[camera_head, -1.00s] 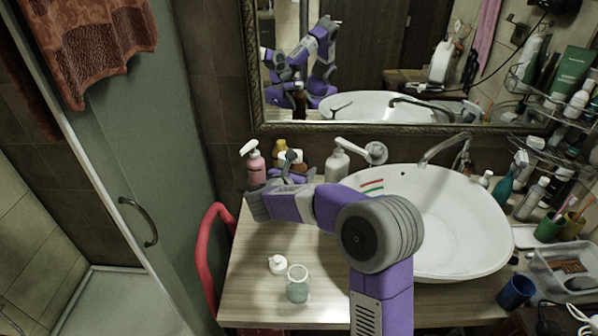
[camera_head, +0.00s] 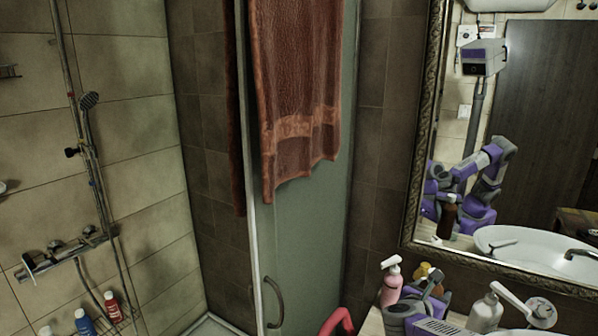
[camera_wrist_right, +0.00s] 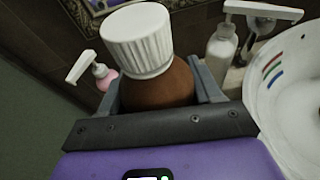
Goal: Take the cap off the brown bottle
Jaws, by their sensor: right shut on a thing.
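The brown bottle (camera_wrist_right: 158,92) stands between the fingers of my right gripper (camera_wrist_right: 162,88) in the right wrist view, with its ribbed white cap (camera_wrist_right: 137,38) on top. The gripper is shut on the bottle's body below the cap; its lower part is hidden. A brown bottle shows as a reflection in the mirror (camera_head: 447,218). My left gripper is not directly in view.
A pink pump bottle (camera_head: 391,282) stands left of the right gripper and a white pump bottle (camera_head: 486,312) to its right. The basin (camera_wrist_right: 290,95) lies to the right. A glass shower door (camera_head: 318,240) stands left.

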